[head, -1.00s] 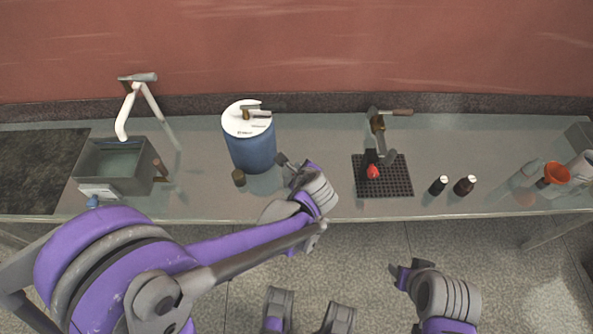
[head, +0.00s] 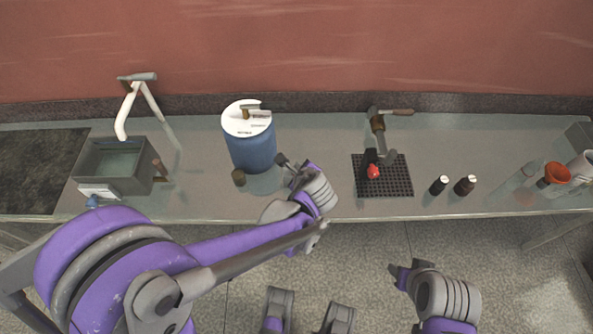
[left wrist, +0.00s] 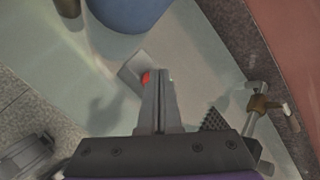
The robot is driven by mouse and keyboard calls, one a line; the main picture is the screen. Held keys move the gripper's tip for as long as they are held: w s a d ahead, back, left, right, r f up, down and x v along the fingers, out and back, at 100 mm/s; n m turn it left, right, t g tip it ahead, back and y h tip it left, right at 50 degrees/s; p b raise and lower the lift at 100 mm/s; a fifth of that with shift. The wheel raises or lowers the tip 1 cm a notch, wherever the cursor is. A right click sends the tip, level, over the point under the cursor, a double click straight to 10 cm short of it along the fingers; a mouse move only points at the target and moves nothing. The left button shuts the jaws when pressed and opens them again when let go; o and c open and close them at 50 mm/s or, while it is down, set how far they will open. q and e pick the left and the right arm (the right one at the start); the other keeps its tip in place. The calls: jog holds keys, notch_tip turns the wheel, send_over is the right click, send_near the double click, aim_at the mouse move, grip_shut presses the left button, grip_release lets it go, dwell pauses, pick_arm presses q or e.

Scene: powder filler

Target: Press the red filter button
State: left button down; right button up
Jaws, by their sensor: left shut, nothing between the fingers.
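The red button (left wrist: 146,77) shows in the left wrist view on a pale grey plate (left wrist: 133,70) lying on the counter near the blue barrel. Part of it is hidden by my fingers. My left gripper (left wrist: 162,74) is shut and empty, with its fingertips just beside the button in that view. I cannot tell whether they touch it. In the head view the left gripper (head: 283,160) is over the counter, right of the barrel, and no button or plate can be made out there. My right gripper (head: 398,269) is in front of the counter; its jaw opening is unclear.
The blue barrel (head: 252,150) with a white lid and a small brown jar (head: 239,177) stand left of my left gripper. To the right are a black grid mat (head: 398,184) with a red-tipped dark fixture (head: 373,171), a tap (head: 378,122) and two dark bottles (head: 465,185).

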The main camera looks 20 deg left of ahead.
pick_arm(q)
jog(key=shift+f, duration=0.35)
dwell(0.4)
jog(key=shift+r, duration=0.5)
notch_tip(320, 180, up, 6)
jog(key=p, duration=0.4)
jog(key=shift+p, duration=0.35)
